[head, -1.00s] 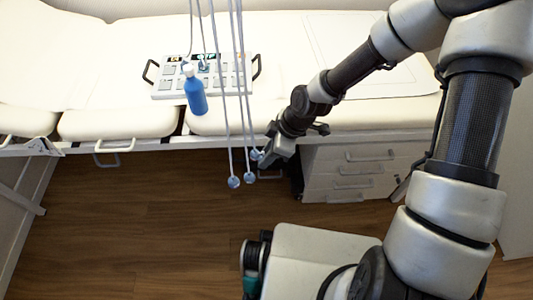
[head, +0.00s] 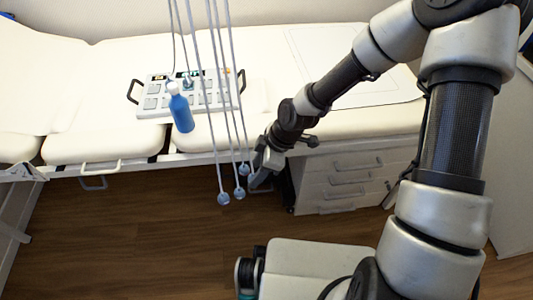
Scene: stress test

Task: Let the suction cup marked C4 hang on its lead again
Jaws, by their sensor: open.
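Several blue-grey suction cups hang on thin pale leads in front of the couch's front edge. One cup (head: 223,199) hangs lowest on the left, a second cup (head: 239,193) is just right of it, and a third cup (head: 244,170) hangs higher, close to my gripper. The markings are too small to read, so I cannot tell which is C4. My gripper (head: 257,179) is open and points down just right of the cups. Its fingertips are small and partly hidden, and I cannot tell whether a cup touches them.
A white couch (head: 75,75) runs across the back. On it lie a control panel (head: 152,103) with black handles and a blue bottle (head: 181,112). White drawers (head: 340,180) stand right of my gripper. The wooden floor (head: 130,225) below the cups is clear.

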